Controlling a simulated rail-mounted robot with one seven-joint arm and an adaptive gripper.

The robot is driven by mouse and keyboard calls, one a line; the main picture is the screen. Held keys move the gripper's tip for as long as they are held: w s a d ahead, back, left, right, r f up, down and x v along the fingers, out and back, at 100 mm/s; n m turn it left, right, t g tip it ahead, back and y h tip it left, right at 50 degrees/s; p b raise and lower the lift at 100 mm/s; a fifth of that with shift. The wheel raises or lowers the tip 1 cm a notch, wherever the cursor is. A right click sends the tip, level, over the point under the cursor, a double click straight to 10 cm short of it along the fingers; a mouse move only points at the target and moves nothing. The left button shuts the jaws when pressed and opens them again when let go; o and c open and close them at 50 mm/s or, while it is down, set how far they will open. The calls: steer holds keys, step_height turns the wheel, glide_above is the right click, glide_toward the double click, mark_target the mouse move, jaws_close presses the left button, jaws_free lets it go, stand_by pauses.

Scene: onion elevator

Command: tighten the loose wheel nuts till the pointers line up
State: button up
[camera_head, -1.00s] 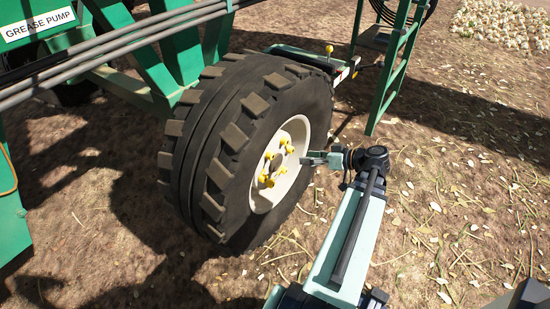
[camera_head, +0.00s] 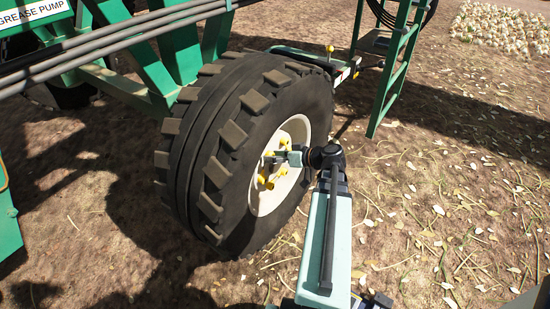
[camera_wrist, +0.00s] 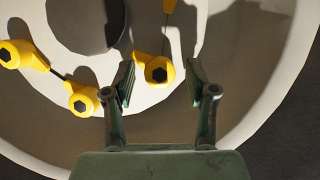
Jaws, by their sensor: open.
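The wheel (camera_head: 245,150) has a cream rim (camera_head: 297,130) with several yellow nut pointers around its hub. In the wrist view, my gripper (camera_wrist: 160,82) is open, with its two fingers on either side of one yellow wheel nut (camera_wrist: 158,70). I cannot tell whether the fingers touch it. Two more yellow nuts, one at the far left (camera_wrist: 14,54) and one lower (camera_wrist: 82,100), have pointers that face each other along a dark line. Another yellow pointer (camera_wrist: 169,6) is cut off at the top. In the head view, my gripper (camera_head: 288,157) covers part of the hub.
A green machine frame (camera_head: 125,85) with grey pipes stands behind and left of the wheel. A green ladder (camera_head: 393,75) stands to the right. Onions (camera_head: 500,25) lie at the far right. The straw-strewn ground right of my arm is clear.

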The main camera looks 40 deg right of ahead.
jaws_close()
steer(key=shift+d, duration=0.1)
stand_by(0.3)
steer(key=shift+d+f+m+t+y+p, duration=0.1)
steer(key=shift+m+t+y+p, duration=0.1)
steer(key=shift+m+y+p, duration=1)
steer(key=shift+f+m+t+y+p, duration=0.15)
steer(key=shift+m+y+p, duration=0.4)
steer(key=shift+m+p, duration=1.35)
steer(key=shift+d+r+m+t+y+p, duration=0.1)
steer(key=shift+m+t+y+p, duration=0.15)
steer(key=shift+m+y+p, duration=0.95)
steer(key=shift+a+f+m+h, duration=0.1)
steer(key=shift+m+h, duration=0.25)
steer(key=shift+m, duration=0.25)
